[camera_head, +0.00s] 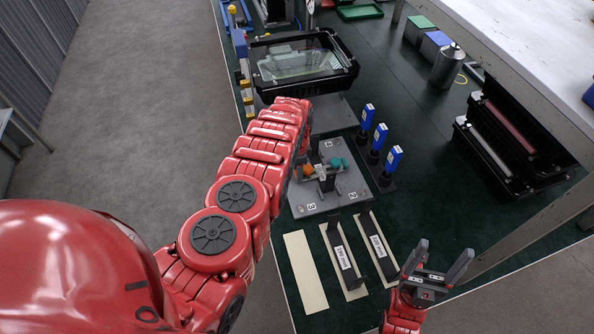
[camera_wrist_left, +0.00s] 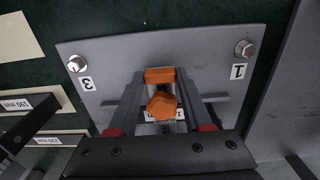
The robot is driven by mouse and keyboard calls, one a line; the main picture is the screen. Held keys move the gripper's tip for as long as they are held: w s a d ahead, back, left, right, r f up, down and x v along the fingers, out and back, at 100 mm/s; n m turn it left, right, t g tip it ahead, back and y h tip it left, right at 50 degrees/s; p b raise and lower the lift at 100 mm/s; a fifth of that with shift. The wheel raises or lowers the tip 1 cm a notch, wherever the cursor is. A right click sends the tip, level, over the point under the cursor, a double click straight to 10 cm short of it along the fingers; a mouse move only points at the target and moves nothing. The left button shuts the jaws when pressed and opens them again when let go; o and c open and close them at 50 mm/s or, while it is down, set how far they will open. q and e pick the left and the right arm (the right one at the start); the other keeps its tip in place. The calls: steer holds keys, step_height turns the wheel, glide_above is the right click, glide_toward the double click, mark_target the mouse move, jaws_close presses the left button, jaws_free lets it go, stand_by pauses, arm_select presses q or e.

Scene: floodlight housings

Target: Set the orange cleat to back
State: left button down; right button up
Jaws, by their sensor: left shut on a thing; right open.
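The orange cleat (camera_head: 308,170) sits on the grey plate (camera_head: 299,201) in the head view, partly hidden by my left arm. In the left wrist view the cleat (camera_wrist_left: 161,104) lies between the two fingers of my left gripper (camera_wrist_left: 160,82), which is shut on it. The plate (camera_wrist_left: 115,55) has bolts at its corners, with labels 1 and 3 visible in the wrist view. A teal cleat (camera_head: 337,164) stands to the right of the orange one. My right gripper (camera_head: 442,252) is open and empty, near the bench's front right.
Several blue-topped tools (camera_head: 379,138) stand right of the plate. Labelled strips (camera_head: 342,258) lie in front. A black floodlight housing (camera_head: 302,64) is behind; another open black housing (camera_head: 510,150) stands at right. A metal canister (camera_head: 447,67) stands at the back right.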

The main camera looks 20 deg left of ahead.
arm_select(q)
steer(key=shift+s+a+r+p, duration=0.15)
steer(key=shift+s+a+p, duration=0.55)
steer(key=shift+a+p, duration=0.25)
steer(key=shift+s+a, duration=0.1)
steer(key=shift+a, duration=0.15)
steer(key=shift+f, duration=0.2)
steer(key=c, duration=0.5)
jaws_free()
steer(key=shift+c, duration=0.2)
steer(key=shift+o, duration=1.1)
steer(key=shift+a, duration=0.1)
